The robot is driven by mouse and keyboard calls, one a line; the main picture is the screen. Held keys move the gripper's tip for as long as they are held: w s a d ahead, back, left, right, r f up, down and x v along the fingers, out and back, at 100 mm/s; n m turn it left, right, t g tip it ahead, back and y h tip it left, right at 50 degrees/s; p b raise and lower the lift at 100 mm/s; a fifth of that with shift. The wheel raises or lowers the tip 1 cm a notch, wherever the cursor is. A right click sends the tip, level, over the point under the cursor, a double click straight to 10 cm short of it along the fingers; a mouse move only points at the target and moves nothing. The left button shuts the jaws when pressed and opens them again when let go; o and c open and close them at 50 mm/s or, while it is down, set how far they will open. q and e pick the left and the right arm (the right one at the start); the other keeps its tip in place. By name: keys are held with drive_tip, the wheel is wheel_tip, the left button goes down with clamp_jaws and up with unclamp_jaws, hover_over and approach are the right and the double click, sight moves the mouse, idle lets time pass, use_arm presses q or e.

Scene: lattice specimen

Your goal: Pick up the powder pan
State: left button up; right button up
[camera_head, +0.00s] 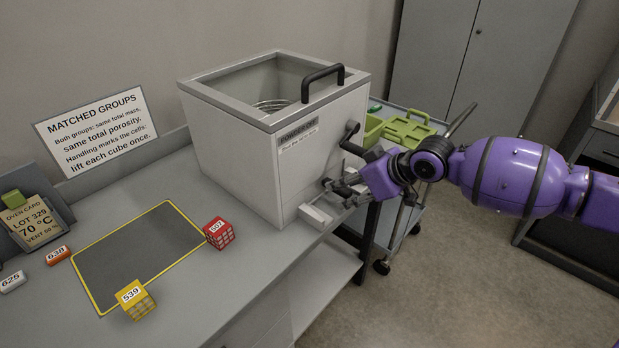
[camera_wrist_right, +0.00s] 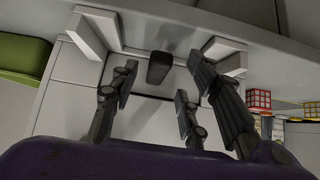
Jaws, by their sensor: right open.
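The white box (camera_head: 235,150) stands on the bench, with a label reading "POWDER" on its front. I take the powder pan to be the pale part low on that front, mostly hidden by my right gripper in the head view; its dark grip (camera_wrist_right: 158,68) shows in the right wrist view. White blocks (camera_wrist_right: 222,50) stand either side of it. My right gripper (camera_head: 338,187) is open at the box's lower front. In the wrist view its fingers (camera_wrist_right: 162,80) are spread around the dark grip, with no clear contact. My left gripper is out of view.
A black lever (camera_head: 350,134) sticks out above my right gripper. A red cube (camera_head: 219,233) and a yellow cube (camera_head: 136,299) sit by a grey mat (camera_head: 127,268). A trolley with green trays (camera_head: 408,131) stands behind my right wrist.

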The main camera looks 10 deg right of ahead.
sight(343, 188)
drive_tip(key=x, duration=0.3)
drive_tip(key=shift+w+a+f, duration=0.1)
drive_tip(key=shift+w+f, duration=0.1)
drive_tip(key=shift+w, duration=0.1)
clamp_jaws()
